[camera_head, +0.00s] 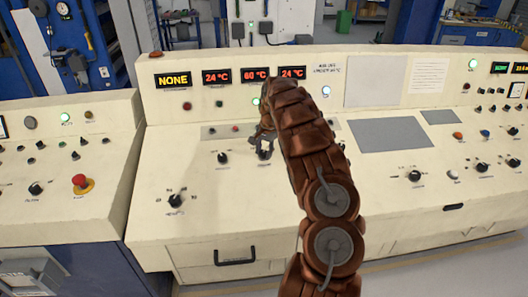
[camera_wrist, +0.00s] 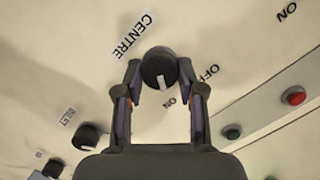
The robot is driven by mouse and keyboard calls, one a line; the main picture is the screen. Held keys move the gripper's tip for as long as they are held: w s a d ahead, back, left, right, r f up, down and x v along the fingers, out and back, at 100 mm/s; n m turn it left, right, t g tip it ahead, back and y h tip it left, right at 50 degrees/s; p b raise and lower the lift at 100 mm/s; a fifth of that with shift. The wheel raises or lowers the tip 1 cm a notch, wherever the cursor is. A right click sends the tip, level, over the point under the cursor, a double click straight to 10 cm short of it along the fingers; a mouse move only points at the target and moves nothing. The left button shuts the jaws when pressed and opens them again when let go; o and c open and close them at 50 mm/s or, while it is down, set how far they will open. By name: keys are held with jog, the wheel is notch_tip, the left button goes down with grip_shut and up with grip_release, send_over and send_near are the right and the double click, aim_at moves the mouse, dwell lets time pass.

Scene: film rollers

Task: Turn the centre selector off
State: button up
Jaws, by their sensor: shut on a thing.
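The centre selector is a round black knob (camera_wrist: 156,66) with a white pointer line, beside a "CENTRE" label in the wrist view. Its line points towards the "ON" mark (camera_wrist: 169,102); the "OFF" mark (camera_wrist: 208,75) lies to the right of it. My gripper (camera_wrist: 162,84) is shut on the knob, one finger on each side. In the head view my gripper (camera_head: 263,146) is down at the cream console, and the selector (camera_head: 264,155) is partly hidden by the fingers.
Another black knob (camera_wrist: 86,136) with its own label stands lower left in the wrist view. A red button (camera_wrist: 294,96) and a green button (camera_wrist: 232,132) sit on a strip at right. A red emergency button (camera_head: 80,181) is on the left console. Displays (camera_head: 216,77) line the upright panel.

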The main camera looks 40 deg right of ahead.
jog(key=shift+w+a+f+n+b, duration=0.1)
jog(key=shift+f+n+b, duration=0.35)
jog(key=shift+b, duration=1.45)
jog(key=n+b, duration=0.2)
jog(key=b, duration=0.1)
jog(key=shift+r, duration=0.25)
jog(key=shift+n+g+b, duration=0.4)
jog(key=shift+n+b, duration=0.45)
jog(key=n+b, duration=0.2)
jog(key=n, duration=0.1)
jog(key=shift+w+n+g+h, duration=0.1)
jog(key=shift+n+g+h, duration=0.2)
jog(key=shift+h, duration=0.1)
jog(key=shift+r+n+h+b, duration=0.15)
jog(key=shift+n+b, duration=0.15)
jog(key=shift+n, duration=0.55)
jog(key=shift+r+n+h+b, duration=0.15)
jog(key=shift+n+b, duration=0.1)
jog(key=shift+n, duration=0.6)
jog(key=shift+f, duration=0.1)
jog(key=o, duration=1.1)
jog(key=shift+o, duration=0.2)
